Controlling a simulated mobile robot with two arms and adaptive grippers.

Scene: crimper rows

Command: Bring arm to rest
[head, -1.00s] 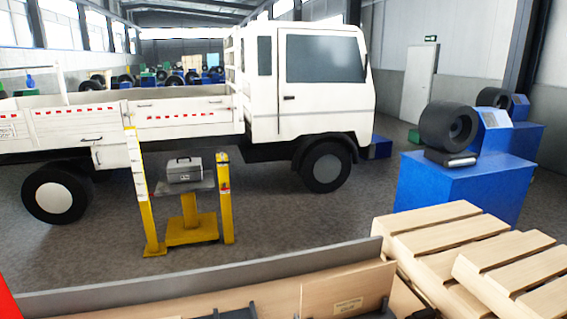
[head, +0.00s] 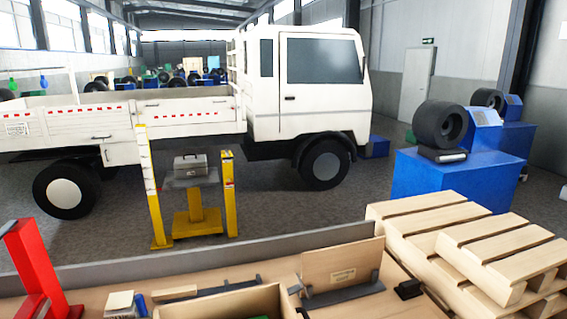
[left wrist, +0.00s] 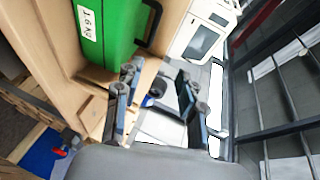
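My left gripper (left wrist: 158,98) shows only in the left wrist view. Its two dark fingers are apart with nothing held between them. A green case (left wrist: 105,30) with a weight label and a dark handle lies beside the fingers at upper left, inside pale wooden walls. Contact between fingers and case is not visible. Neither gripper shows in the head view, and my right gripper is in no view.
In the head view a workbench (head: 215,275) holds an open wooden box (head: 225,303), an upright wooden board (head: 343,268) and a red stand (head: 38,268). Pallets (head: 440,230) are stacked at right. A truck (head: 310,100) stands beyond yellow posts (head: 229,195).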

